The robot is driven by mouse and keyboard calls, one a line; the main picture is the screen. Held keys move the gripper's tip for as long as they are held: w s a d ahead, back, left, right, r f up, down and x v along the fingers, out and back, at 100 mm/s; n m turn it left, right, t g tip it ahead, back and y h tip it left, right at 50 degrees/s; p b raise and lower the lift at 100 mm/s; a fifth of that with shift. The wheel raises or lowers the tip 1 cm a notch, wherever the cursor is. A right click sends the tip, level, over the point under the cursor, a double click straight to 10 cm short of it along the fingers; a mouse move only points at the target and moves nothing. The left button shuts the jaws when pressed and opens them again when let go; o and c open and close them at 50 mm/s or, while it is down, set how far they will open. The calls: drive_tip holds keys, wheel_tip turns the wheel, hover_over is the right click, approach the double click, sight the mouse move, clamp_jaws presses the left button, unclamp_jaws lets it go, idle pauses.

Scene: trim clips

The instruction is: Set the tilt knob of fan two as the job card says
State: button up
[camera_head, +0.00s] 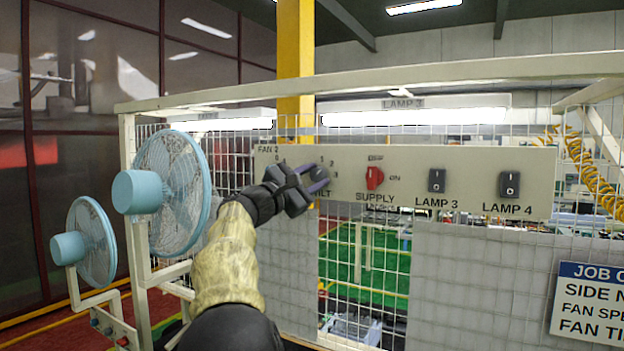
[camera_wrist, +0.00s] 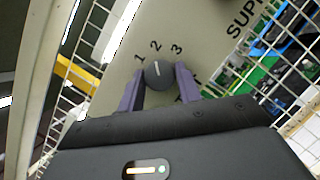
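The tilt knob (camera_wrist: 160,75) is a round dark knob with a white pointer line, on the beige panel (camera_head: 460,165). In the wrist view the numbers 1, 2 and 3 curve around it, and the line points roughly toward 2. My gripper (camera_head: 318,180) has one purple finger on each side of the knob, apparently touching it; the fingers also show in the wrist view (camera_wrist: 160,88). The TILT label is partly hidden by a finger. The job card (camera_head: 590,306) is cut off at the right edge, so its values do not show.
Two blue fans (camera_head: 170,190) (camera_head: 85,243) stand at left. My arm hides the panel's left part. Wire mesh surrounds the panel.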

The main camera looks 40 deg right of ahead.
drive_tip(key=o, duration=0.4)
drive_tip(key=b+v, duration=0.8)
drive_tip(key=v, duration=0.9)
drive_tip(key=shift+a+b, duration=0.2)
drive_tip(key=shift+b, duration=0.1)
drive_tip(key=shift+f, duration=0.1)
